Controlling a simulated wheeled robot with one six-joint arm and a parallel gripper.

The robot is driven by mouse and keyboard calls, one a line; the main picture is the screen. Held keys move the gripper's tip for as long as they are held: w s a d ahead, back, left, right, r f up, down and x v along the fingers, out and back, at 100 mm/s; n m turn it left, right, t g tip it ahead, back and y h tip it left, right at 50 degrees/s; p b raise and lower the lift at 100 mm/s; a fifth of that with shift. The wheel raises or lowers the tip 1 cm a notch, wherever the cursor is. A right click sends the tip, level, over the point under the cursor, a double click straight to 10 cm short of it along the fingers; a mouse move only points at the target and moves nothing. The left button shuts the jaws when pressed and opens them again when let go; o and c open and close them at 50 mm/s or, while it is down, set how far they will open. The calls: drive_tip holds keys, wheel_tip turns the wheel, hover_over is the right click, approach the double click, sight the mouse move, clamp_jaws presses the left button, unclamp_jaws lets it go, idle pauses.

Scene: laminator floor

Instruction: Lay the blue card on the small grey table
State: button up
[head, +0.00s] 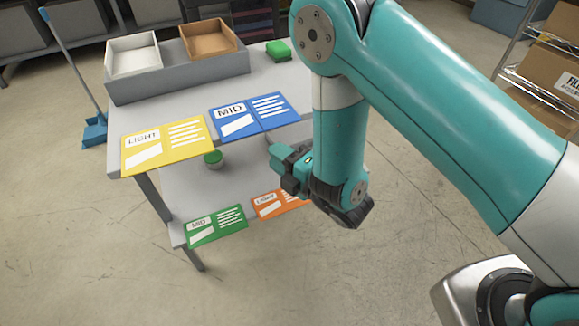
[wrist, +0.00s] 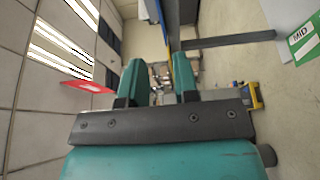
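The blue card (head: 252,115), marked MID, lies flat at the front edge of a grey two-level table (head: 190,93), right of a yellow card (head: 167,144) marked LIGHT. I cannot tell whether this is the small grey table; no other small table is clear. My gripper (head: 275,155) is below and in front of the blue card in the head view, apart from it. In the wrist view my gripper (wrist: 161,80) has its two fingers spread with nothing held between them. A thin blue strip (wrist: 182,72) beside the right finger may be the blue card edge-on.
A green card (head: 215,226) and an orange card (head: 278,204) lie on the lower shelf, with a small green-topped round thing (head: 213,159). White (head: 132,55) and brown (head: 207,39) trays and a green block (head: 278,50) are on top. Floor in front is clear.

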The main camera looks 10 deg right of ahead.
drive_tip(key=d+r+m+g+h, duration=0.4)
drive_tip(key=d+r+m+h, duration=0.3)
drive_tip(key=m, duration=0.6)
drive_tip(key=s+d+r+m+g, duration=0.1)
drive_tip(key=s+r+m+g, duration=0.1)
drive_tip(key=s, duration=0.5)
drive_tip(key=s+r+m+g, duration=0.1)
drive_tip(key=s+r+g, duration=0.3)
drive_tip(key=s+r, duration=0.2)
drive_tip(key=s+d+r+m+g, duration=0.1)
drive_tip(key=s+r+g, duration=0.3)
drive_tip(key=s, duration=0.4)
drive_tip(key=shift+s+d+r+m, duration=0.25)
drive_tip(key=shift+d+m, duration=0.05)
drive_tip(key=shift+m, duration=0.5)
drive_tip(key=shift+r, duration=0.1)
wheel_tip(320, 180, up, 8)
drive_tip(key=p, duration=0.8)
drive_tip(key=shift+r, duration=0.1)
